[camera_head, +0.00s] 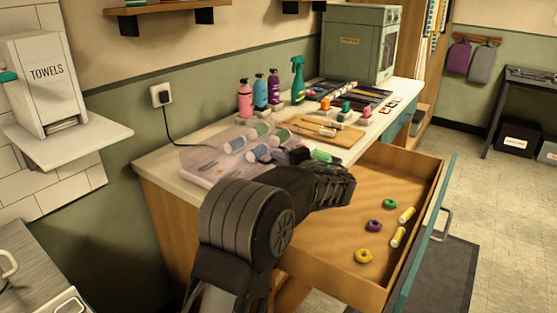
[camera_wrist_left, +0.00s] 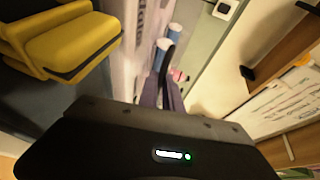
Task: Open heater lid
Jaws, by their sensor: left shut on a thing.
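The heater (camera_head: 190,168) is a pale, pinkish see-through box at the near left end of the counter. My right gripper is not in the head view.
An open drawer (camera_head: 335,265) with rings and small rollers juts out right of my arm. Bottles (camera_head: 260,92), a wooden board (camera_head: 328,131) and a green cabinet (camera_head: 360,42) stand farther along the counter.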

